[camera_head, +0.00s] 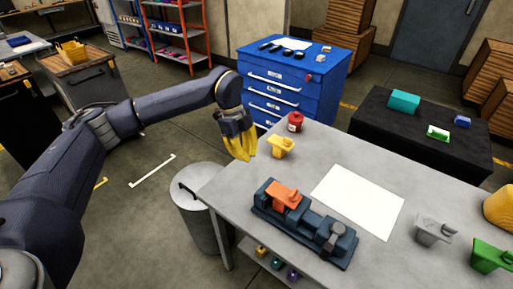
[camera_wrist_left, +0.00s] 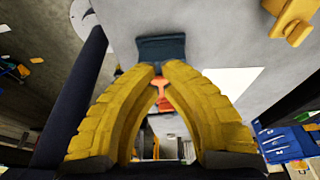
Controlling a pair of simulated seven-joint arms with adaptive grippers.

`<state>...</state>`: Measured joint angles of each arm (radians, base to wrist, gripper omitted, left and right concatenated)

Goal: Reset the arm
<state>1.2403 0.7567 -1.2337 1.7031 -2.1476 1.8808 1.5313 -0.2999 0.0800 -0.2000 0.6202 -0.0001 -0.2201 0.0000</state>
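My left arm (camera_head: 165,105) reaches in from the left, and its gripper (camera_head: 243,158) hangs with yellow fingers pointing down near the grey table's (camera_head: 345,165) left edge. It is apart from the yellow part (camera_head: 281,146) on the table. In the left wrist view the gripper (camera_wrist_left: 163,65) has a narrow gap between its fingertips, and nothing shows held there. Beyond the tips lie the dark blue jig (camera_wrist_left: 162,47) and its orange part (camera_wrist_left: 158,82). In the head view the orange part (camera_head: 285,196) sits on the left end of the jig (camera_head: 310,228). My right gripper is out of view.
A red container (camera_head: 295,122) stands at the table's back corner. A white sheet (camera_head: 358,200) lies behind the jig. Grey (camera_head: 433,231) and green parts (camera_head: 490,257) stand at the right. A bin (camera_head: 200,210) stands left of the table, and a blue cabinet (camera_head: 290,85) stands behind it.

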